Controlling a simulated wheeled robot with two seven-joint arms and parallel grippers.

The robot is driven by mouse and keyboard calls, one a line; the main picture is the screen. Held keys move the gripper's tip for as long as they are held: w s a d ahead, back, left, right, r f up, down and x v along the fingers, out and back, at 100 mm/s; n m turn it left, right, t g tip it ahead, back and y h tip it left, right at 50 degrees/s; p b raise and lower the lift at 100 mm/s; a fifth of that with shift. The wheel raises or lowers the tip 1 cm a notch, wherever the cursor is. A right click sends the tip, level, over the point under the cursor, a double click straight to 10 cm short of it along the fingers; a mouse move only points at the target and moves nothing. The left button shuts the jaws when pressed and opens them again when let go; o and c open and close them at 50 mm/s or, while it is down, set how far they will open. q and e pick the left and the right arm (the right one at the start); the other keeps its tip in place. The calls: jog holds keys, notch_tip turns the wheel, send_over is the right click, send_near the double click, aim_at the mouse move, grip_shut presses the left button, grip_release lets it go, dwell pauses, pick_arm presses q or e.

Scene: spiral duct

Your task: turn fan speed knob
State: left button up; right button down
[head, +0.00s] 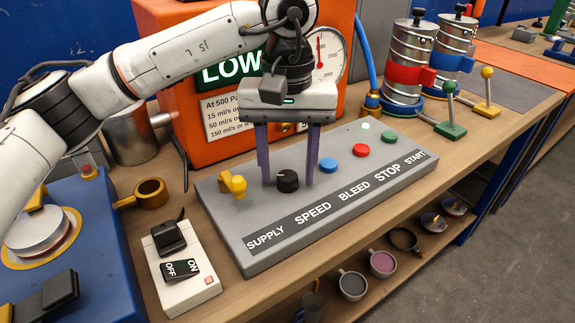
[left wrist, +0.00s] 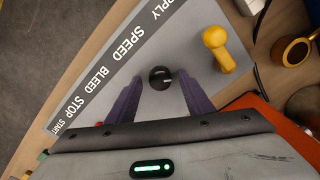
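The fan speed knob (head: 288,181) is a small black round knob above the word SPEED on the grey control panel (head: 225,208). It also shows in the left wrist view (left wrist: 160,77). My left gripper (head: 288,184) points down over the panel with its two purple fingers apart. In the left wrist view the open fingers (left wrist: 160,90) stand on either side of the knob, with a gap visible between each finger and the knob. I cannot tell how far down the fingertips reach beside it. My right gripper is in neither view.
A yellow supply lever (head: 235,186) stands left of the knob. A blue button (head: 328,164), a red button (head: 361,150) and a green button (head: 389,137) lie to the right. An orange machine (head: 172,90) stands behind. An ON/OFF switch box (head: 190,292) is at front left.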

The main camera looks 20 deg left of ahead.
aim_at(287, 176)
pick_arm(q)
notch_tip(287, 176, up, 10)
jog(key=shift+r+p, duration=0.15)
jog(key=shift+p, duration=0.3)
dwell(0.4)
